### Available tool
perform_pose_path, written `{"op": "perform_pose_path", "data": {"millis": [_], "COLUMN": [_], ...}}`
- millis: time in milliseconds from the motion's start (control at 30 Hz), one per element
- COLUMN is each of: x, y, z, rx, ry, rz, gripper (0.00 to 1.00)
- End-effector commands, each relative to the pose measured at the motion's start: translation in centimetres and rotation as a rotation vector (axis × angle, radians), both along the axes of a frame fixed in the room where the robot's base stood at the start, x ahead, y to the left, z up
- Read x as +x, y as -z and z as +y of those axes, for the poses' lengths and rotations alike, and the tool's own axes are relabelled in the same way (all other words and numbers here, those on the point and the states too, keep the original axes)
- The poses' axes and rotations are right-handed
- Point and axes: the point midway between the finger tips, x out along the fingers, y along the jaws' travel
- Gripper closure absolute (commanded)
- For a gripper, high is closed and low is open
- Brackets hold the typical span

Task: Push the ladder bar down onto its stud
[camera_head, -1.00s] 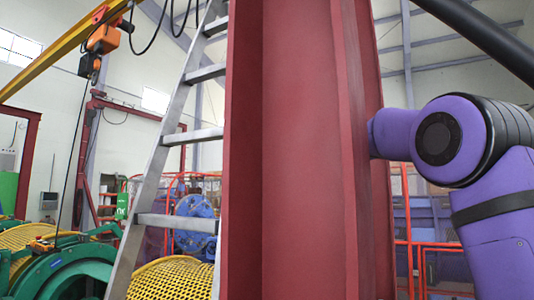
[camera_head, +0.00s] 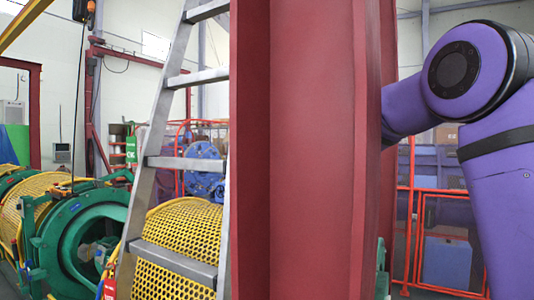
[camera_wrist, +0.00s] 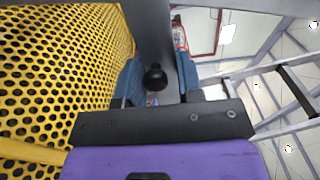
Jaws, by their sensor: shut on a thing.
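In the wrist view my gripper (camera_wrist: 157,85) has its two blue-sided fingers closed around a grey bar-like part (camera_wrist: 148,22), which looks like the ladder bar. A black round knob (camera_wrist: 155,77) shows between the fingers. The stud cannot be made out. In the head view the grey metal ladder (camera_head: 158,125) stands left of a red column, its rungs running behind the column's edge. My purple arm reaches behind the column from the right, so my gripper and the bar are hidden there.
The tall red column (camera_head: 310,150) fills the middle of the head view. A yellow perforated guard (camera_head: 185,225) and green ring-shaped machine (camera_head: 85,240) stand at left. Orange railing (camera_head: 445,195) is at right. The yellow guard (camera_wrist: 55,80) also lies close left in the wrist view.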

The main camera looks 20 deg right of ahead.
Motion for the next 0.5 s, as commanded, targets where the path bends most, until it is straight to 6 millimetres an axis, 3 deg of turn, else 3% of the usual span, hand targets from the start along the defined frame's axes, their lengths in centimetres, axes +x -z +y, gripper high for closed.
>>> {"op": "perform_pose_path", "data": {"millis": [100,400,433,500], "x": [-0.06,-0.04,-0.04,-0.04], "y": [1.62,2.08,2.08,2.02], "z": [-0.16,-0.15,-0.15,-0.15], "rx": [-0.016,-0.024,-0.024,-0.023], "ry": [0.005,0.003,0.003,0.003], "rz": [0.005,0.007,0.007,0.006], "gripper": [1.00,1.00,0.62,0.52]}}
